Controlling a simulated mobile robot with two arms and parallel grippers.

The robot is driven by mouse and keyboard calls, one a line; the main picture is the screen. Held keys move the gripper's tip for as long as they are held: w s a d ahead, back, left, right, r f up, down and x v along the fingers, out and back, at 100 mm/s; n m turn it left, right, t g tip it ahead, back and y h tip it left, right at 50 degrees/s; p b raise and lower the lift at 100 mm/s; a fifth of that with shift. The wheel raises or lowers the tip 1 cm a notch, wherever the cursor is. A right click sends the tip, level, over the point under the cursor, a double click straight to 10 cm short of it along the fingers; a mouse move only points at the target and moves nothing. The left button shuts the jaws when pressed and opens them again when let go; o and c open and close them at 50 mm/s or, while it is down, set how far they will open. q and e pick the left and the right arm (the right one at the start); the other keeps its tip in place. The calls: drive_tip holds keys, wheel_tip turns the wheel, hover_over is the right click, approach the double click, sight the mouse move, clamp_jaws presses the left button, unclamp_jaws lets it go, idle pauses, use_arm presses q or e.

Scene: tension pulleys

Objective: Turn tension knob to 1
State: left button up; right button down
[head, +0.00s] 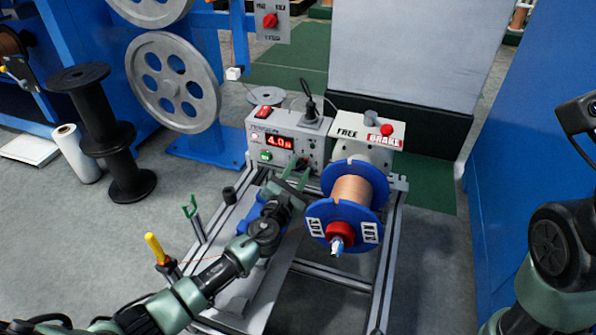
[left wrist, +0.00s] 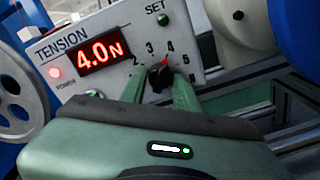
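The tension knob (left wrist: 160,78) is a small black dial with a red pointer mark, on the grey tension box in the left wrist view. Its red mark points up at about the 4. The red display (left wrist: 100,53) reads 4.0 N, also in the head view (head: 279,142). My left gripper (left wrist: 165,80) is at the box front, one green finger on each side of the knob. I cannot tell whether the fingers press on it. In the head view my left gripper (head: 296,182) hides most of the knob. My right gripper is out of view.
A blue spool of copper wire (head: 352,190) stands close right of my left gripper. A FREE/BRAKE panel (head: 356,131) with a red knob is above it. A black plug and cable (head: 311,108) sit on the box top. A yellow-handled tool (head: 155,248) stands near my left forearm.

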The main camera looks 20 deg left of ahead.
use_arm(q)
clamp_jaws()
